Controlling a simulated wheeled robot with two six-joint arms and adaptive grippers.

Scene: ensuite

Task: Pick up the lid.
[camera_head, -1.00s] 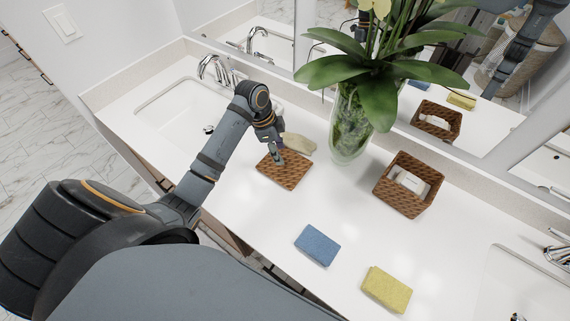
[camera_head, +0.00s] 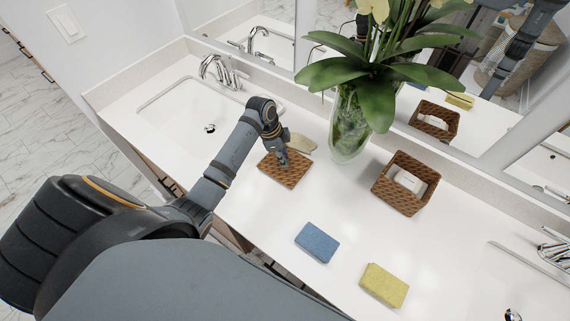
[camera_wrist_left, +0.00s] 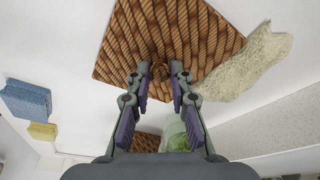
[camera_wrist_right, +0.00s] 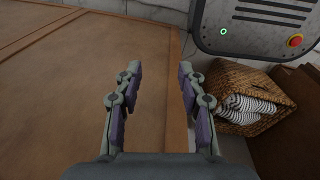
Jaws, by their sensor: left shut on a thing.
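The lid (camera_head: 284,174) is a brown woven square on the white counter. It fills the top of the left wrist view (camera_wrist_left: 200,35), with a small knob (camera_wrist_left: 160,72) at its middle. My left gripper (camera_head: 284,163) points down at the lid's middle, and in the left wrist view its fingertips (camera_wrist_left: 159,70) are closed around the knob. Whether the lid touches the counter is hard to tell. My right gripper (camera_wrist_right: 157,78) is open and empty, away from the counter.
A pale loofah-like piece (camera_head: 300,144) lies just behind the lid. A glass vase (camera_head: 350,125) with an orchid and an open woven basket (camera_head: 405,184) stand to the right. A blue sponge (camera_head: 317,243) and a yellow sponge (camera_head: 384,285) lie in front. A sink (camera_head: 185,115) is to the left.

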